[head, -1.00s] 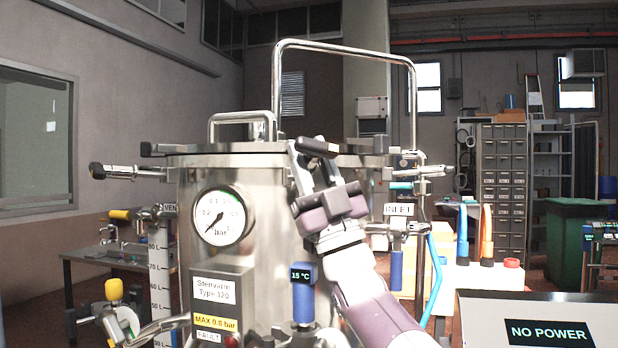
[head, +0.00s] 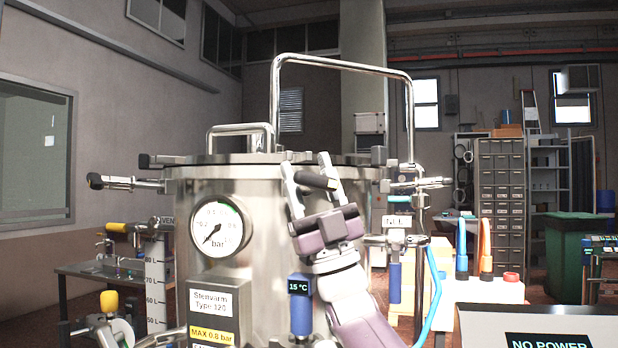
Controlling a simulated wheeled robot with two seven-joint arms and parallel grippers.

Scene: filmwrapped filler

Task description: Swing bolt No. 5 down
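My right gripper (head: 309,172) reaches up from the lower right to the front of a steel pressure vessel (head: 262,250). Its two pale fingers stand apart. A black bolt handle (head: 317,181) lies across them, just below the lid rim, touching or very close to the fingers. The shaft of this bolt is hidden, and no number is readable, so I cannot tell from a label that it is No. 5. Another swing bolt (head: 125,183) sticks out to the left of the vessel, roughly level. Dark bolt ends sit along the lid rim (head: 225,159). My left gripper is out of view.
A pressure gauge (head: 218,229) and a blue 15 °C sensor (head: 300,303) are on the vessel front, close to my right arm. An inlet valve with a blue handle (head: 394,283) is to the right. A tall lid handle (head: 340,61) rises above.

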